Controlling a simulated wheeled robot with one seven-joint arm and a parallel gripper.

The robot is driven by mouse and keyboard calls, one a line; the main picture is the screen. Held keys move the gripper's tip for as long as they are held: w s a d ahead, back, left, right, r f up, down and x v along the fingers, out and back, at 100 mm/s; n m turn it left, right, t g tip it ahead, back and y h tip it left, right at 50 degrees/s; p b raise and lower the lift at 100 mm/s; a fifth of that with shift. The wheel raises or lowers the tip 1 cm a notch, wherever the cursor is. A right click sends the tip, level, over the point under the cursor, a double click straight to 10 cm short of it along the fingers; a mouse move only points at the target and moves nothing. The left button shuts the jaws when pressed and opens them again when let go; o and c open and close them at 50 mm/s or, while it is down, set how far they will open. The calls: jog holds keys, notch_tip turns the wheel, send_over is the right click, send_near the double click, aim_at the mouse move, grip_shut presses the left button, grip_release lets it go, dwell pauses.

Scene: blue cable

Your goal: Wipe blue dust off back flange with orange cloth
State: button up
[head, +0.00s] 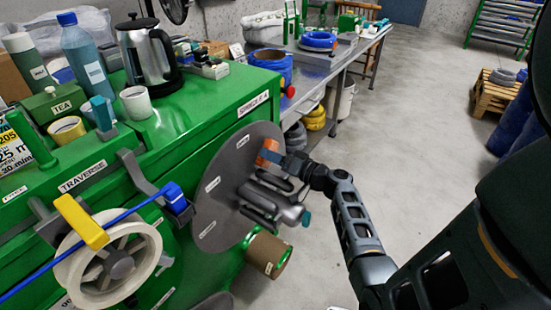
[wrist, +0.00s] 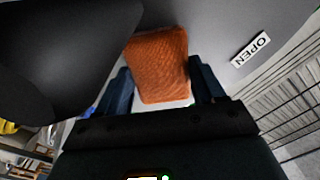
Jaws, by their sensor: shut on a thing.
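The orange cloth (head: 269,152) is a folded pad held in my gripper (head: 280,158), at the upper right of the grey round flange (head: 212,190) in the head view. In the wrist view the cloth (wrist: 160,65) sits between the two fingers of my gripper (wrist: 160,85), which is shut on it. The cloth is close against the grey flange face (wrist: 215,25); whether it touches cannot be told. The flange carries small white labels, one reading OPEN in the wrist view. I cannot make out blue dust on the flange in either view.
A grey metal hub with arms (head: 275,200) sticks out from the flange, just below my gripper. The green machine (head: 215,110) stands behind, with a kettle (head: 147,55) and bottles on top. A white spool with blue cable (head: 110,262) is at lower left.

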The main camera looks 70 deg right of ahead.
aim_at(274, 138)
jog(key=shift+w+d+b, duration=0.15)
jog(key=shift+w+b, duration=0.2)
jog(key=shift+w, duration=0.25)
jog(key=shift+d, duration=0.1)
jog(key=d+b, duration=0.2)
jog(key=s+d+b, duration=0.1)
jog(key=d+b, duration=0.1)
jog(key=d, duration=0.1)
jog(key=d+b, duration=0.2)
jog(key=shift+s+d, duration=0.2)
jog(key=shift+s, duration=0.15)
jog(key=shift+f, duration=0.1)
dwell(0.3)
jog(key=shift+a, duration=0.15)
